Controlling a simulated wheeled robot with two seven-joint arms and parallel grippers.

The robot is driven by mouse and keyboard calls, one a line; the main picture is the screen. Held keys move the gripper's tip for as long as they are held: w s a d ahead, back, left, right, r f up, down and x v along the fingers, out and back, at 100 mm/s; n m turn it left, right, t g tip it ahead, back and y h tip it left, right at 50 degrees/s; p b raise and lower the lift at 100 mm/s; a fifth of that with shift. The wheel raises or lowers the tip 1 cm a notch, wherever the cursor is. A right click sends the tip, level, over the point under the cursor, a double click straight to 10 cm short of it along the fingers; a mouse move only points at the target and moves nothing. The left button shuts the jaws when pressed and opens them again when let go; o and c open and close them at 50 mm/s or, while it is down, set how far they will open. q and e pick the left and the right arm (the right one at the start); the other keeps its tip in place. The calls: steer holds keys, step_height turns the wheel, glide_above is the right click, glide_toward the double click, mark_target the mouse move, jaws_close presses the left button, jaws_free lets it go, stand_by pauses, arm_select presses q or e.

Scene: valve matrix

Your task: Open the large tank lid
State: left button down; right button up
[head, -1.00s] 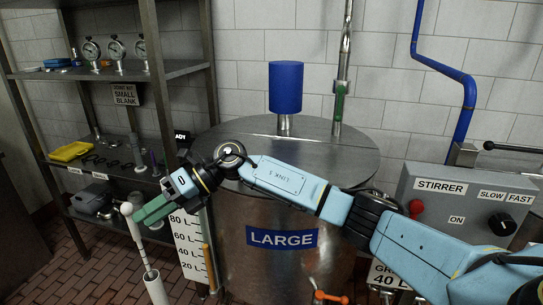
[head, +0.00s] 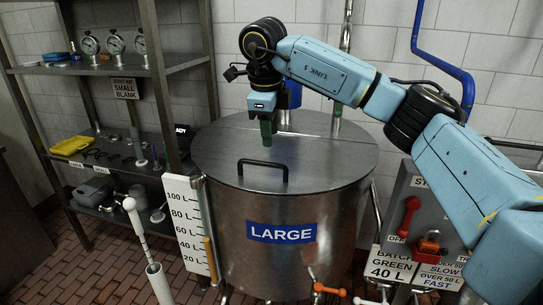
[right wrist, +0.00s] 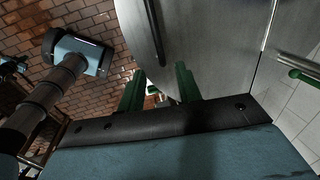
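The large tank (head: 280,275) is a steel drum with a blue LARGE label. Its flat round metal lid (head: 335,160) lies closed on top and carries a black bar handle (head: 263,163) toward the front. My right gripper (head: 267,140) points down above the lid, just behind the handle in the picture, with its green fingers apart from it. In the right wrist view the two green fingers (right wrist: 159,85) are spread with nothing between them. The lid (right wrist: 215,45) shows beyond them there, with a dark bar on it.
A blue cylinder (head: 296,94) and a vertical pipe (head: 346,40) stand behind my right gripper at the lid's rear. A metal shelf (head: 110,70) is at the left. The control box (head: 397,205) at the right is partly hidden by my arm.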

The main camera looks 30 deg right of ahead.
mark_target(271, 165)
steer(key=f, duration=0.5)
steer(key=w+d+f, duration=0.1)
steer(key=f, duration=0.2)
steer(key=shift+d+p, duration=0.1)
steer(key=shift+p, duration=0.3)
jaws_close()
